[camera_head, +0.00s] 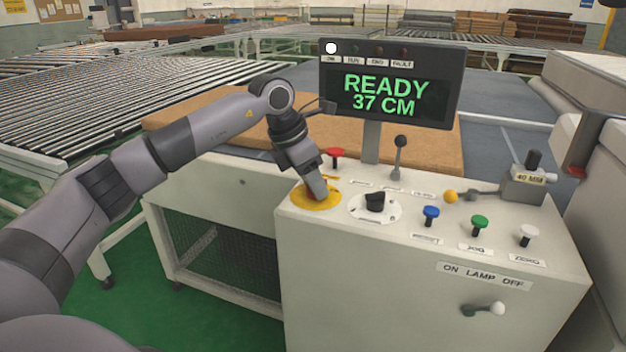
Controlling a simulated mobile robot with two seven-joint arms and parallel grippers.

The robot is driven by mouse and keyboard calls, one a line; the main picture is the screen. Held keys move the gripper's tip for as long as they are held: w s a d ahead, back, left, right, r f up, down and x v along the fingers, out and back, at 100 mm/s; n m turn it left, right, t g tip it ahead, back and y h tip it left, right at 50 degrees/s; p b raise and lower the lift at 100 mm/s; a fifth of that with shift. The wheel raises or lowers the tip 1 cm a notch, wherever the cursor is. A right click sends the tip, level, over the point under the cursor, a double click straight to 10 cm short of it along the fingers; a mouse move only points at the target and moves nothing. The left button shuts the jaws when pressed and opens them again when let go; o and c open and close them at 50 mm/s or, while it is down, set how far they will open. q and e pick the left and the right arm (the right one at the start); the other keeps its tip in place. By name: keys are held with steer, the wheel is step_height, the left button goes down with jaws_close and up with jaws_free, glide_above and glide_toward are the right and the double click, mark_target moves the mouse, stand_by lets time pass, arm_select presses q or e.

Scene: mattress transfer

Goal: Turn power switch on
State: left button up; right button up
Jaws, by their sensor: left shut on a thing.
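The control console (330,250) stands in front of me. A round yellow plate (300,199) lies on the left of its top, with a switch mostly hidden under my left gripper. My left gripper (317,196) points down over this plate and is shut on the switch there. A little red shows beside the fingers. The display (387,95) reads "READY 37 CM". The leftmost lamp (331,48), above the label "ON", is bright white. The other lamps in that row look dark. My right gripper is out of view.
Close around the gripper stand a red button (336,153), a black rotary knob (375,202) on a white dial and an upright black-knobbed lever (398,158). Blue, green and white buttons line the front right. A white-tipped lever (484,309) sits on the front face. Brown mattress-like slabs lie behind.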

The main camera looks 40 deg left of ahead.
mark_target(300, 199)
arm_select(q)
steer(key=o, duration=1)
steer(key=v, duration=0.7)
steer(key=shift+r, duration=0.1)
